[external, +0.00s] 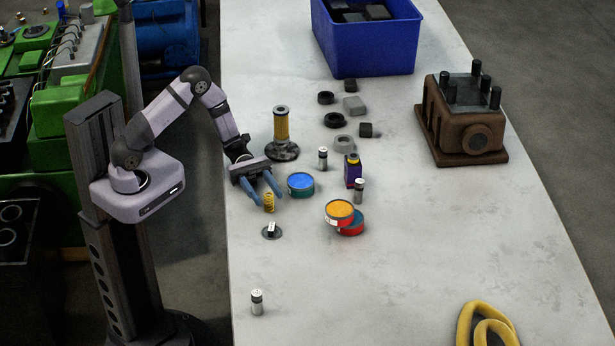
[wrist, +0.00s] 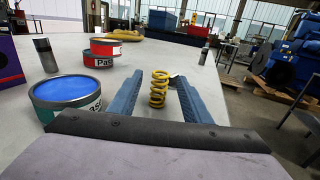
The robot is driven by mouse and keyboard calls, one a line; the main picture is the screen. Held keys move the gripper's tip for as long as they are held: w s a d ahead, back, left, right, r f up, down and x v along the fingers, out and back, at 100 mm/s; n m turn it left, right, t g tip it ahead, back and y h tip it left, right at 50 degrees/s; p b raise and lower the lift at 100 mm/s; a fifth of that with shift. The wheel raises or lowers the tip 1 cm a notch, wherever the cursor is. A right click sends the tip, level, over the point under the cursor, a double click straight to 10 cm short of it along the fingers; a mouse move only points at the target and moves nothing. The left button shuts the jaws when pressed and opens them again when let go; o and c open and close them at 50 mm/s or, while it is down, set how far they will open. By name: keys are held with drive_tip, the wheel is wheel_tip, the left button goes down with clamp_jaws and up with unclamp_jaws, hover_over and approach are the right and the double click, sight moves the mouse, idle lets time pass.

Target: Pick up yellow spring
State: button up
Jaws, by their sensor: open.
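The yellow spring (external: 268,201) is a small coil standing upright on the grey table (external: 420,240). In the external view it is between the blue fingers of my gripper (external: 266,198), near their tips. In the wrist view the spring (wrist: 159,88) stands between the two open fingers of my gripper (wrist: 158,92), with a gap on each side. The fingers are spread and hold nothing. A small dark disc with a white piece on it (external: 271,231) lies just in front of the spring in the external view.
A blue-topped tin (external: 300,185) stands close beside my gripper. Stacked tins (external: 340,212), a purple box (external: 352,171) and a spool on a dark base (external: 282,130) stand nearby. A blue crate (external: 366,45) is at the back. The table's front middle is mostly clear.

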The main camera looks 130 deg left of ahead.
sight(271, 201)
drive_tip(key=shift+p+x, duration=0.9)
drive_tip(key=shift+x, duration=2.25)
clamp_jaws()
